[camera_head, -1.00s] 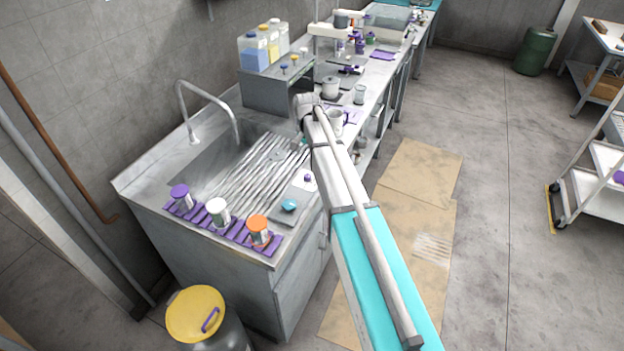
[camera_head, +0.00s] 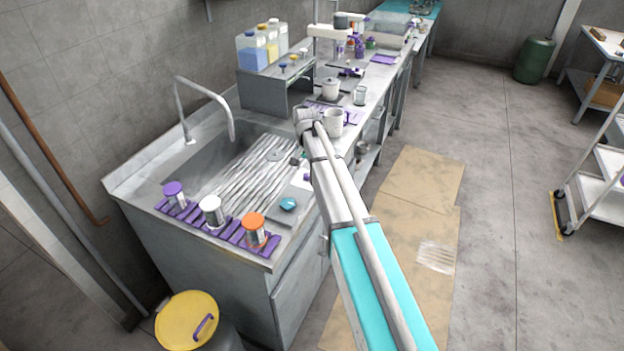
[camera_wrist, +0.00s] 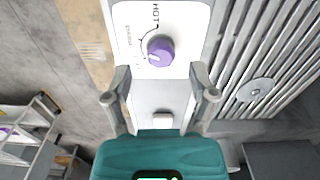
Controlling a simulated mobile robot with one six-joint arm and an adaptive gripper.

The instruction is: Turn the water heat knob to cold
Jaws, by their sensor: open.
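A purple round knob (camera_wrist: 160,50) stands on a white panel (camera_wrist: 180,14) in the wrist view. The panel carries the word HOT, a curved line and smaller print I cannot read. A light mark shows on the knob's lower left edge. My gripper (camera_wrist: 160,90) is open, its two grey fingers either side of the view's middle. The knob lies just ahead of the fingertips, roughly centred between them and not held. In the head view the white panel (camera_head: 302,180) shows at the counter's front edge, with my arm hiding part of it and most of the gripper.
The sink's slatted drainer (camera_head: 250,170) lies left of the panel. A teal item (camera_head: 288,204) sits on a grey plate near it. White (camera_head: 212,211) and orange (camera_head: 254,228) lidded jars stand on a purple rack. A white mug (camera_head: 333,122) stands behind.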

